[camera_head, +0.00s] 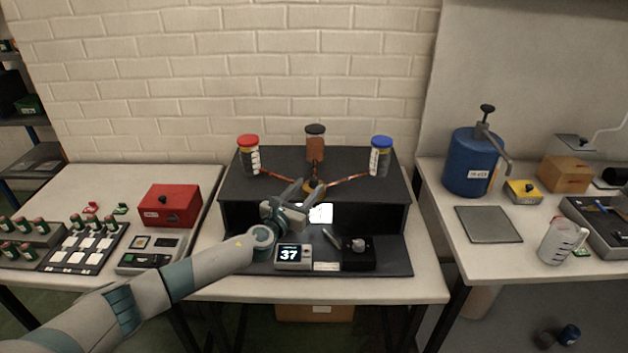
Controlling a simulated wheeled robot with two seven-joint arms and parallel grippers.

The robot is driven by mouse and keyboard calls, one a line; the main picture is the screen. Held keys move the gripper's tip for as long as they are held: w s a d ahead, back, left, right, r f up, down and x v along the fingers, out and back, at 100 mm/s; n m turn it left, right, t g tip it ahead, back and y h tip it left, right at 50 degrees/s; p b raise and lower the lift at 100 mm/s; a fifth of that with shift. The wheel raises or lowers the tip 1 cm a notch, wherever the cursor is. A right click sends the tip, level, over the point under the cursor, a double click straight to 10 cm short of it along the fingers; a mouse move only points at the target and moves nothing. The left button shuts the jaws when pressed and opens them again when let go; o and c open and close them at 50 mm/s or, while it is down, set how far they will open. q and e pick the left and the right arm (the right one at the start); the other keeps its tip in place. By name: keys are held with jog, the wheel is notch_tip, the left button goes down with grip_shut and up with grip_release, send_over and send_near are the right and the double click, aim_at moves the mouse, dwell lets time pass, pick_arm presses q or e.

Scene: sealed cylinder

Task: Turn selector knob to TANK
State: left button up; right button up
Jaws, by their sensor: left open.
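A black bench unit (382,214) stands on the middle table. A small black box with a grey knob (358,245) sits on the front ledge. I cannot read a TANK label or tell which is the selector. My left gripper (303,197) is open just left of and in front of the brass part, partly overlapping it; contact is unclear. My right gripper is out of view.
A display reading 37 (293,256) sits on the ledge below my left forearm. A red box (170,205) and trays of vials fill the left table.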

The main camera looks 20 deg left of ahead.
aim_at(312, 183)
pick_arm(q)
jog(key=shift+w+d, duration=0.25)
jog(key=shift+w, duration=0.95)
jog(key=shift+w+d, duration=0.2)
jog(key=shift+w, duration=0.95)
jog(key=c, duration=1.1)
